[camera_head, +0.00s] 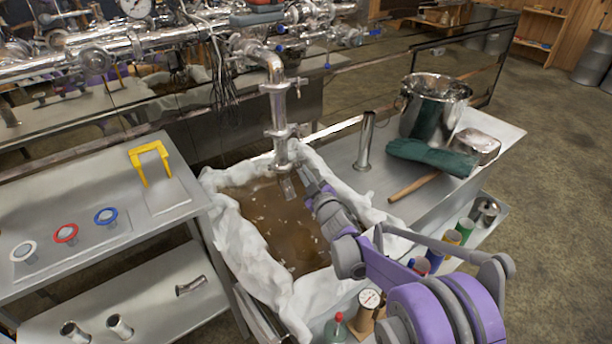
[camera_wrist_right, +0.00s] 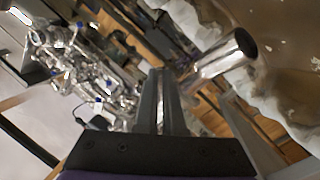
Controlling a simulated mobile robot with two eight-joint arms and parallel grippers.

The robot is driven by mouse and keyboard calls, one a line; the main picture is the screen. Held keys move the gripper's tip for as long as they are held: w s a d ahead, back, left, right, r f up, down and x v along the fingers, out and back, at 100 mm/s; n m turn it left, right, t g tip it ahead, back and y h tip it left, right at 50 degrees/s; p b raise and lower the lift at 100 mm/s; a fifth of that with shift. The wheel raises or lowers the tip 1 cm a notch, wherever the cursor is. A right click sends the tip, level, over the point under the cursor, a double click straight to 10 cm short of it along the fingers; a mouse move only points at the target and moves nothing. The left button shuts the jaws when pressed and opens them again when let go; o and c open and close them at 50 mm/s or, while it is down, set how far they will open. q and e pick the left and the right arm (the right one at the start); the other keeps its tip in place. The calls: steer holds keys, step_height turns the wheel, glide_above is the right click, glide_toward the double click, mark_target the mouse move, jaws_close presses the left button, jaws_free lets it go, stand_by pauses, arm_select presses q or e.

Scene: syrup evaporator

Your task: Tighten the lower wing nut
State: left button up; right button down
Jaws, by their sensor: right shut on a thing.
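A steel pipe (camera_head: 277,105) drops from the evaporator and ends in an open spout (camera_head: 287,188) over the cloth-lined tank. It has an upper clamp (camera_head: 281,87) and a lower clamp (camera_head: 282,132). My right gripper (camera_head: 300,168) reaches in from the lower right, with its tips at the pipe just below the lower clamp. In the right wrist view its fingers (camera_wrist_right: 162,85) are close together beside the shiny spout (camera_wrist_right: 225,55). The lower wing nut is not clearly seen; the fingertips hide what they grip. My left gripper is not in view.
A tank (camera_head: 265,220) with white cloth edges holds brown liquid below.

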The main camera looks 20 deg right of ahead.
steer(key=shift+a+r+m+b, duration=0.1)
steer(key=shift+a+m+b, duration=0.1)
steer(key=shift+m, duration=0.9)
steer(key=shift+a+m+b, duration=0.2)
steer(key=shift+m, duration=0.9)
steer(key=c, duration=1)
jaws_free()
steer(key=shift+o, duration=0.2)
steer(key=s, duration=0.7)
steer(key=shift+s+d+p, duration=0.25)
steer(key=shift+d+p, duration=0.1)
steer(key=shift+d, duration=0.1)
